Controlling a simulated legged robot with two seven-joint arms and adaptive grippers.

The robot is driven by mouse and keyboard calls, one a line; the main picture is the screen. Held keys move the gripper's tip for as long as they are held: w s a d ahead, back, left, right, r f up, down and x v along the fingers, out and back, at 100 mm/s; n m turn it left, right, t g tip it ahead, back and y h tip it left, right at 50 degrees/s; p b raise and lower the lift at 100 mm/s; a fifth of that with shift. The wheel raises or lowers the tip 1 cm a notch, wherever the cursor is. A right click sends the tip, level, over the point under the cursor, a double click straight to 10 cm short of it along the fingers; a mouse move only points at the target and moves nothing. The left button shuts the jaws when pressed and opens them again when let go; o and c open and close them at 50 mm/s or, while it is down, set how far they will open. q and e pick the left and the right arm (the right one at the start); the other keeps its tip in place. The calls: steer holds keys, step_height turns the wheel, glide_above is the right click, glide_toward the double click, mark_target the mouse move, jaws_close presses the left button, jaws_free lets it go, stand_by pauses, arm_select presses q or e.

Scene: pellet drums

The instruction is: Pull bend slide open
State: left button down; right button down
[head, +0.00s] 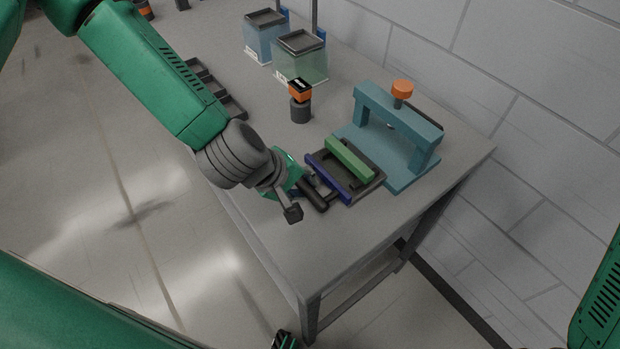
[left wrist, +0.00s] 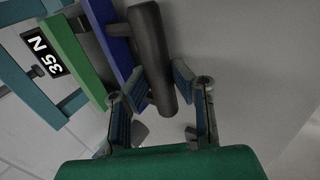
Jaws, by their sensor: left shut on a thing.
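The bend slide is a dark tray (head: 375,185) with a blue bar (head: 328,179) along its front and a green bar (head: 349,158) behind it. It sits at the foot of a teal frame (head: 400,113) with an orange knob. A thick black handle (head: 314,196) runs along the front of the blue bar; it also shows in the left wrist view (left wrist: 147,45). My left gripper (head: 306,193) is at this handle, its fingers on both sides of it and shut on it, also in the left wrist view (left wrist: 160,85).
Behind the left gripper stands a dark cylinder with an orange and black top (head: 300,102). Two clear bins (head: 301,60) stand farther back, and dark trays (head: 215,90) lie behind my left arm. The front table corner is clear. A block wall (head: 530,90) closes the right side.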

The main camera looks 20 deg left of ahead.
arm_select(q)
steer(key=shift+w+d+r, duration=0.2)
steer(key=shift+r, duration=0.2)
arm_select(e)
steer(key=shift+w+d, duration=0.1)
arm_select(q)
steer(key=c, duration=1.5)
jaws_free()
steer(key=shift+o, duration=0.7)
steer(key=shift+s, duration=0.3)
arm_select(e)
steer(key=shift+s+d, duration=0.15)
steer(key=shift+s, duration=0.25)
arm_select(q)
steer(key=v, duration=0.7)
steer(key=shift+s+a, duration=0.15)
steer(key=shift+s, duration=0.05)
steer(key=shift+r, duration=0.1)
arm_select(e)
steer(key=shift+w, duration=0.15)
arm_select(q)
steer(key=shift+s, duration=0.1)
